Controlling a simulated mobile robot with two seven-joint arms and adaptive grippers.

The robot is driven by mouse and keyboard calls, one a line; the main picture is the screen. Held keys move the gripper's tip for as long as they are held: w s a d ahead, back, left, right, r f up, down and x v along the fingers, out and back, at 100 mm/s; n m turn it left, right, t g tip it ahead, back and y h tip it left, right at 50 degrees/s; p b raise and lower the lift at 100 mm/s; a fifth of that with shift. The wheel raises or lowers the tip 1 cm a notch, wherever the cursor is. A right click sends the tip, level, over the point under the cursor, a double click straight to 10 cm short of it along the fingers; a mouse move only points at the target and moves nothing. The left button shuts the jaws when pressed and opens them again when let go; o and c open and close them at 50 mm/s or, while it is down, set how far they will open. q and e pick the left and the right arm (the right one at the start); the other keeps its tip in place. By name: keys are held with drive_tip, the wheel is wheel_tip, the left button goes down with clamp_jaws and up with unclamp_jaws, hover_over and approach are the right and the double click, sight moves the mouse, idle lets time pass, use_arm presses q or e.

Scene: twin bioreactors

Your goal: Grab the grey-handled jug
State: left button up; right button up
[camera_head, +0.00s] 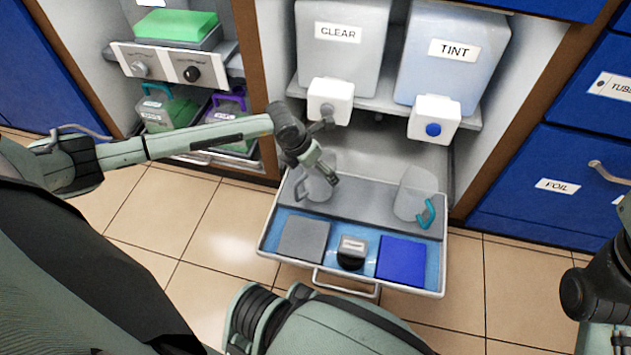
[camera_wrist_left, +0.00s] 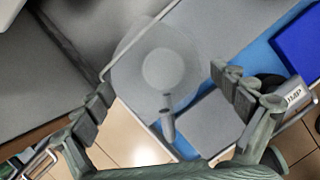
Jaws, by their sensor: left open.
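The grey-handled jug (camera_head: 319,184) is clear and stands on the grey rear part of the pulled-out drawer, at its left. Its grey handle (camera_head: 299,190) points left in the head view. In the left wrist view I look down on the jug (camera_wrist_left: 155,66), with its handle (camera_wrist_left: 168,122) toward the gripper. My left gripper (camera_head: 326,171) is open above the jug, partly covering it in the head view. In the left wrist view its fingers (camera_wrist_left: 166,96) are spread on either side of the handle, with nothing between the pads.
A second clear jug with a teal handle (camera_head: 416,196) stands at the drawer's right. The drawer (camera_head: 262,240) holds a grey pad (camera_head: 303,239), a blue pad (camera_head: 402,260) and a small pump block (camera_head: 352,247). CLEAR (camera_head: 341,55) and TINT (camera_head: 449,70) tanks with taps sit above.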

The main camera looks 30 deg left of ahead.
use_arm(q)
drive_tip(key=b+x, duration=0.1)
drive_tip(key=x, duration=0.3)
drive_tip(key=shift+a+f, duration=0.1)
drive_tip(key=shift+f, duration=0.05)
drive_tip(key=shift+c, duration=0.5)
drive_tip(key=c, duration=1.2)
